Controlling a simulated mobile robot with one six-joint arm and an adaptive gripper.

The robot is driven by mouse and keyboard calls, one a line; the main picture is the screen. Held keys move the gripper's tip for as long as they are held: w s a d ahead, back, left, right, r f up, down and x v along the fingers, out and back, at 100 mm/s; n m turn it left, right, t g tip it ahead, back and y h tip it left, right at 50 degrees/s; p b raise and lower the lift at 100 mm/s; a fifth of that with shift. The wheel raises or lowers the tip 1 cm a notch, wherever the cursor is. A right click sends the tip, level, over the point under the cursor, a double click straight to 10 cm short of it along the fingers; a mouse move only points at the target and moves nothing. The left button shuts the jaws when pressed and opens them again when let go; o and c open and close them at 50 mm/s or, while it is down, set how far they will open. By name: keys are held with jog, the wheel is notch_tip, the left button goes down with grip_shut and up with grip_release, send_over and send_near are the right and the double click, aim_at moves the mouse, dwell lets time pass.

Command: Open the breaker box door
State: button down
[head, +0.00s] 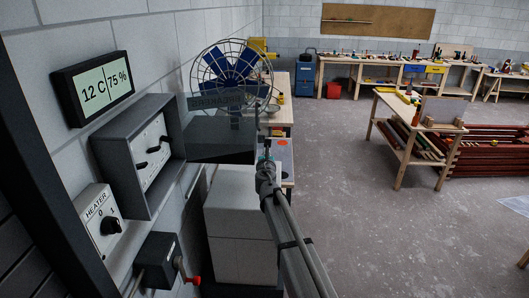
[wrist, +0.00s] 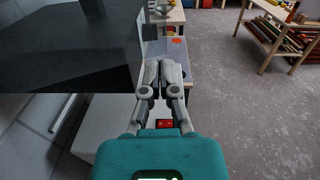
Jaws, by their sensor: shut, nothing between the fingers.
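The grey breaker box (head: 172,163) is mounted on the left wall, and its front is uncovered, with black switches on a pale panel (head: 149,153) inside. Its dark see-through door (head: 215,147) stands swung out from the box's far side, roughly square to the wall, with faint lettering near its top. My gripper (head: 266,146) is just right of the door's outer edge; I cannot tell whether they touch. In the wrist view the door appears as a dark panel (wrist: 65,60) at upper left, beside my gripper (wrist: 163,66), whose fingers are together and empty.
A display (head: 95,88) hangs above the box. A heater switch (head: 101,222) and a dark box with a red lever (head: 190,279) are below. A pale cabinet (head: 240,210) and a bench stand along the wall. Open floor (head: 375,235) lies to the right.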

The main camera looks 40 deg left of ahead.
jog(key=s+d, duration=0.7)
jog(key=d, duration=0.3)
jog(key=shift+d, duration=0.1)
dwell(0.5)
jog(key=w+d+f+m+h+b, duration=0.1)
jog(key=w+d+f+m+h, duration=0.25)
jog(key=d+m, duration=0.45)
jog(key=w+d+f+m+h+b, duration=0.1)
jog(key=w+d+f+m+h, duration=0.25)
jog(key=d, duration=0.85)
jog(key=w+d+f+m+h+b, duration=0.2)
jog(key=w+d+m+h, duration=0.2)
jog(key=d+m, duration=0.45)
jog(key=s+d+f+m+g+h+b, duration=0.1)
jog(key=s+d+f+m+g+h, duration=0.2)
jog(key=d, duration=0.7)
jog(key=d+f+m+g+h+b, duration=0.1)
jog(key=d+f+m+g, duration=0.1)
jog(key=d+f+m, duration=0.6)
jog(key=s+d+f+m+g+y+b, duration=0.2)
jog(key=s+d+f+m+g, duration=0.2)
jog(key=s+d+m, duration=0.2)
jog(key=s+d+f+m+g+y+b, duration=0.1)
jog(key=s+d+f+m+g, duration=0.3)
jog(key=s+d, duration=0.7)
jog(key=shift+s+d+m+g+y+b, duration=0.15)
jog(key=shift+s+m+g+y+b, duration=0.2)
jog(key=shift+m+g+y, duration=0.6)
